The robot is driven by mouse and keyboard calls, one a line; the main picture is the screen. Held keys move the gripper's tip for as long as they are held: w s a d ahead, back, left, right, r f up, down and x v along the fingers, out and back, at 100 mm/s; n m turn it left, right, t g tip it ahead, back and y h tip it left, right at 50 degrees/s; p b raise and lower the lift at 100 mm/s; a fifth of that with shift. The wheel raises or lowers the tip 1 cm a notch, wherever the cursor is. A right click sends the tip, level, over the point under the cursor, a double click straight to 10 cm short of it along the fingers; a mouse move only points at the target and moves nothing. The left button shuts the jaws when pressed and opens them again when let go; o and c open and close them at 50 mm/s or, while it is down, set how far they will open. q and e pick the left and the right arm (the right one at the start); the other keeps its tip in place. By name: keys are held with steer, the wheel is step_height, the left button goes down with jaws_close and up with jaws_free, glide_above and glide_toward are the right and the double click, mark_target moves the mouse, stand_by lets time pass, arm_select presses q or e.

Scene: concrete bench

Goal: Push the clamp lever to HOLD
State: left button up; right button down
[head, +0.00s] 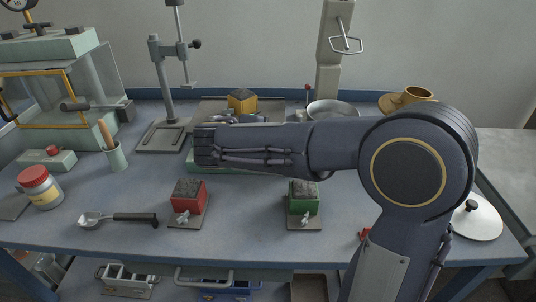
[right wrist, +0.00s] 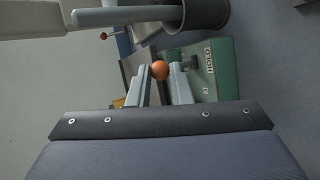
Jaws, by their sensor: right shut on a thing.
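The clamp lever shows in the right wrist view as an orange ball knob (right wrist: 160,70). My right gripper (right wrist: 161,74) has its two fingers on either side of the knob and is shut on it. A green clamp base (right wrist: 212,72) with a HOLD label lies just to the right of the fingers. In the head view the green base (head: 250,172) shows only as a strip below my right arm. That arm hides the lever and most of the base there. My left gripper is in neither view.
A yellow block (head: 241,100) stands behind my arm. A red block (head: 188,194) and a green block (head: 303,196) stand in front of it. A grey pot (head: 333,109) and a metal stand (head: 166,90) are at the back. A spoon-like scoop (head: 118,218) lies front left.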

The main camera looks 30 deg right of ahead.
steer(key=s+f+t+h+b, duration=0.1)
steer(key=b, duration=0.4)
steer(key=s+a+f+m+t+h+b, duration=0.1)
steer(key=t+h+b, duration=0.1)
steer(key=b, duration=0.3)
steer(key=shift+s+a+f+m, duration=0.1)
steer(key=shift+a+f+m, duration=0.1)
steer(key=shift+m, duration=0.1)
steer(key=shift+s+a+t+h+b, duration=0.15)
steer(key=shift+t+h+b, duration=0.35)
steer(key=shift+b, duration=0.5)
steer(key=c, duration=1.3)
jaws_free()
steer(key=shift+r, duration=0.1)
steer(key=p+v, duration=0.1)
steer(key=v, duration=0.5)
steer(key=shift+a, duration=0.2)
steer(key=shift+s+a+p, duration=0.3)
steer(key=shift+s+a, duration=0.15)
steer(key=shift+a, duration=0.1)
